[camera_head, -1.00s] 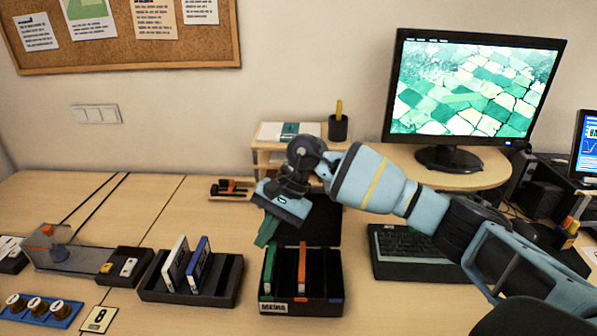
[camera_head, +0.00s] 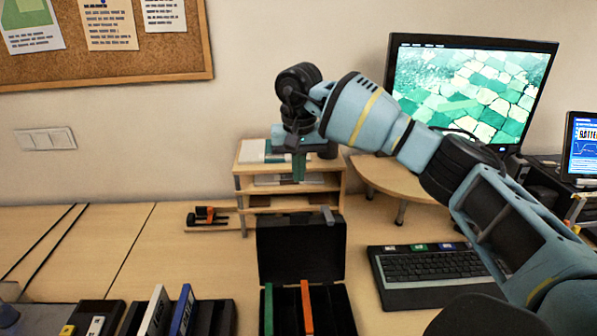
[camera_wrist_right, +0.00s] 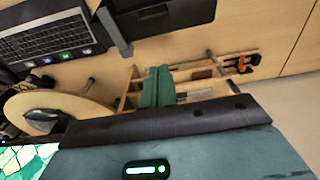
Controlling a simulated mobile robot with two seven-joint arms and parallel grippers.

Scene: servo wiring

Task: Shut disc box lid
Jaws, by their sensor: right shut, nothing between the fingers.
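The disc box (camera_head: 345,312) is a black box on the desk, at the bottom of the head view, with a green and an orange disc case upright inside. Its lid (camera_head: 300,250) stands open and upright at the back, with a small grey tab on its top edge. The lid also shows at the top of the right wrist view (camera_wrist_right: 170,14). My right gripper (camera_head: 299,178) is shut and empty, its green fingers pointing down, above and behind the lid, in front of the wooden shelf. The fingers show in the wrist view (camera_wrist_right: 157,88). My left gripper is out of view.
A small wooden shelf (camera_head: 243,202) stands behind the lid. A keyboard (camera_head: 430,268) lies to the right, with a monitor (camera_head: 475,90) behind. A black rack (camera_head: 217,318) with white and blue cases is left of the box.

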